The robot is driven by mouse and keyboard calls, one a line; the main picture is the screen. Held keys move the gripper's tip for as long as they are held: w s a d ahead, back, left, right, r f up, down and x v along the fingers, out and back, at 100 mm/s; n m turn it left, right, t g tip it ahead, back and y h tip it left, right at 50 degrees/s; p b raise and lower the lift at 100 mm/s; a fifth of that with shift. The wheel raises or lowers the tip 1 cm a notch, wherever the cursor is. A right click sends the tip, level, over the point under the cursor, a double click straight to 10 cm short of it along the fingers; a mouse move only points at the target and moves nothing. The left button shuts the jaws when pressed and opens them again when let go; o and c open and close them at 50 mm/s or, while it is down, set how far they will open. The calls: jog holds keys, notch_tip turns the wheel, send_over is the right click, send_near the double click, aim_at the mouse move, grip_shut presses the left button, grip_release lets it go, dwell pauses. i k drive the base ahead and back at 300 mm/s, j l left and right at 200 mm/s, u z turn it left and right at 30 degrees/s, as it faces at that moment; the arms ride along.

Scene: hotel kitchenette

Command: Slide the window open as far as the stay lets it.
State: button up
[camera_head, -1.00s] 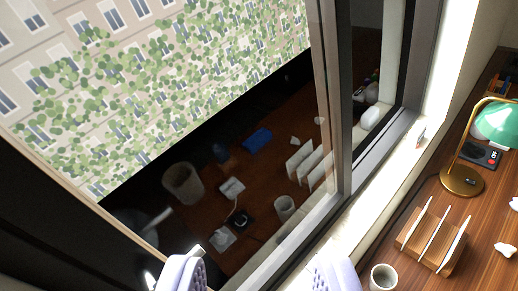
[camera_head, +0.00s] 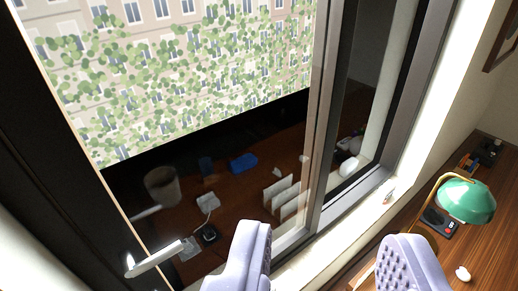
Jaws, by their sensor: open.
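A second, darker pane (camera_head: 367,95) stands to the right of that upright. A white lever-like handle (camera_head: 155,259) shows at the lower left, by the sash's left edge. My gripper (camera_head: 328,240) is open and empty, its two lavender ridged pads apart in front of the lower window frame. The left pad is right of the handle, with a clear gap between them. I cannot make out the stay.
A desk (camera_head: 470,262) at right carries a green-shaded brass lamp (camera_head: 466,201) and a dark device (camera_head: 440,223). A small white item with a reddish mark (camera_head: 389,196) is on the pale sill (camera_head: 335,243). The glass mirrors the desk things.

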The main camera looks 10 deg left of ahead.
aim_at(33, 118)
jog(key=j+u, duration=0.4)
jog(key=i+j+u, duration=0.1)
jog(key=u, duration=0.35)
jog(key=j, duration=0.1)
